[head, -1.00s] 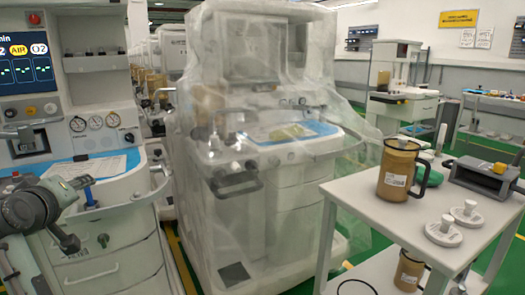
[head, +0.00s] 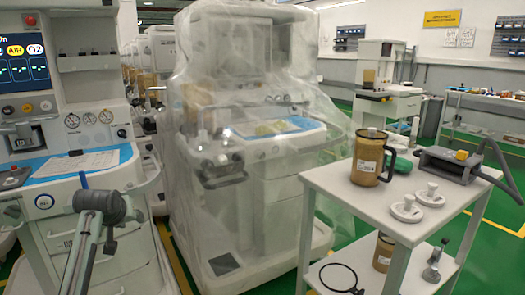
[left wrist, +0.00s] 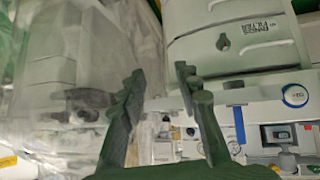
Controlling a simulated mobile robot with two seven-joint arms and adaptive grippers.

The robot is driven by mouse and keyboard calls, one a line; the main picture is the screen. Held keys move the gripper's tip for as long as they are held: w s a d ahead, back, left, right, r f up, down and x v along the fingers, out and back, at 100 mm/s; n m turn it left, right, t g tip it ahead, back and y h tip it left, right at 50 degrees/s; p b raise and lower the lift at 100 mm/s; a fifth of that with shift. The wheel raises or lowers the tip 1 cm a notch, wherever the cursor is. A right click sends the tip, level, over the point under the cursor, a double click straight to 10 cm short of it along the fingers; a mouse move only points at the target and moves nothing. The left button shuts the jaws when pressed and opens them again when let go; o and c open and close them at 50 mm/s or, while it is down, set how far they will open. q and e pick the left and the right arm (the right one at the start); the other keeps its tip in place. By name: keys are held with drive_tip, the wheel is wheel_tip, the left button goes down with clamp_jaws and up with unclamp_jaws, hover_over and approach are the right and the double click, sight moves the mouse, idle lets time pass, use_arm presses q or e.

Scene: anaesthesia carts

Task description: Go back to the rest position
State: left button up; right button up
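My left gripper (left wrist: 160,78) is open in the left wrist view, with its two dark fingers apart and nothing seen between them. In the head view my left arm (head: 97,205) stands at the lower left, in front of the left anaesthesia cart (head: 95,187); its fingers cannot be made out clearly there. That cart's drawer front (left wrist: 238,32) and blue-ringed port (left wrist: 295,95) appear upside down behind the fingers. My right gripper is in neither view.
A plastic-covered cart (head: 240,195) stands in the middle. At right, a white trolley (head: 340,188) carries a brown canister (head: 370,158), two white discs (head: 405,209) and a grey device (head: 448,164). Green floor (head: 490,225) shows at the right.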

use_arm(q)
drive_tip(key=s+a+f+m+g+y, duration=0.1)
drive_tip(key=a+f+g+y, duration=0.3)
drive_tip(key=f, duration=0.6)
drive_tip(key=w+r+m+t+h, duration=0.2)
drive_tip(key=w+r+m+t, duration=0.35)
drive_tip(key=w+r, duration=0.2)
drive_tip(key=s+d+f+g+h, duration=0.1)
drive_tip(key=s+d+f, duration=0.2)
drive_tip(key=s+f, duration=0.65)
drive_tip(key=s+d+f+g+h, duration=0.15)
drive_tip(key=s+f, duration=0.35)
drive_tip(key=f, duration=0.9)
drive_tip(key=s+d+f+g, duration=0.2)
drive_tip(key=s+f, duration=0.4)
drive_tip(key=s, duration=0.5)
drive_tip(key=s+d+f+g, duration=0.2)
drive_tip(key=s+f, duration=0.5)
drive_tip(key=s, duration=0.5)
drive_tip(key=s+d+f+g, duration=0.1)
drive_tip(key=s+d+f, duration=0.3)
drive_tip(key=s, duration=0.8)
wheel_tip(320, 180, down, 2)
drive_tip(key=shift+f+g+h, duration=0.25)
drive_tip(key=shift+g+h, duration=0.15)
drive_tip(key=shift+h, duration=0.05)
